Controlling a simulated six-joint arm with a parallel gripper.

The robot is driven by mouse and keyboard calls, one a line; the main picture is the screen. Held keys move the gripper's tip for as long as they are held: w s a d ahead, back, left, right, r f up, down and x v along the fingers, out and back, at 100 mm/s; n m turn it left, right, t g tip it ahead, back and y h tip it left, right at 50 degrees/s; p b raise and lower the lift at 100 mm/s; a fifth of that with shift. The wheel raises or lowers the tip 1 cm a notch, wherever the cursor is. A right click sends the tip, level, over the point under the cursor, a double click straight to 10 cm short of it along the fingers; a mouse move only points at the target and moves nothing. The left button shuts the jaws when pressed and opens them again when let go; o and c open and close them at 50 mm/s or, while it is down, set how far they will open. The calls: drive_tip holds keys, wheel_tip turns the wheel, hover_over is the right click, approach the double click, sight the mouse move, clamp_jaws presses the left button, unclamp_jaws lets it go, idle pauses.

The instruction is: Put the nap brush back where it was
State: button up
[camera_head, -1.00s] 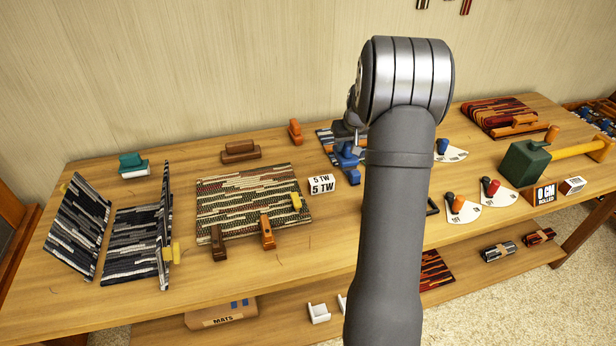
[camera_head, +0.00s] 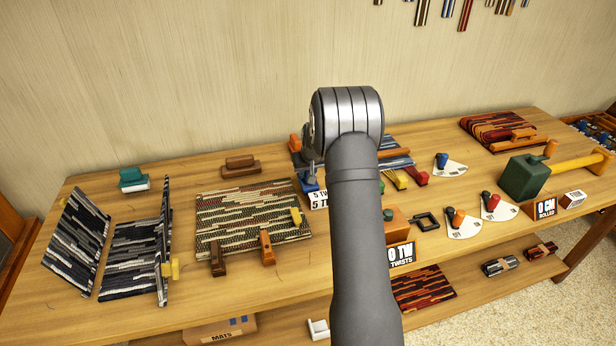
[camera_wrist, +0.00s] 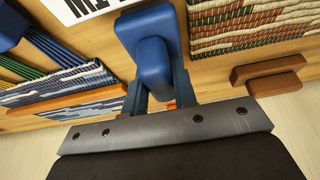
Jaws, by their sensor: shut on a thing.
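My gripper (camera_head: 307,172) hangs low over the table, partly hidden by my arm. In the wrist view its dark blue fingers are shut on a blue tool (camera_wrist: 152,62), a rounded block with a narrower upper part. Its underside is hidden, so I cannot tell if it has bristles or whether it touches the table. It also shows in the head view (camera_head: 309,186), beside the 5 TW sign (camera_head: 318,200). A teal, white-edged brush-like block (camera_head: 133,180) stands at the back left. A brown block with a handle (camera_head: 240,167) lies behind the striped woven mat (camera_head: 225,245).
A blue striped mat (camera_wrist: 75,95) is close by in the wrist view.

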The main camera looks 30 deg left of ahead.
drive_tip(key=shift+f, duration=0.9)
drive_tip(key=o, duration=1)
drive_tip(key=shift+f, duration=0.2)
drive_tip(key=shift+c, duration=0.2)
drive_tip(key=shift+r, duration=0.1)
drive_tip(key=v, duration=1.2)
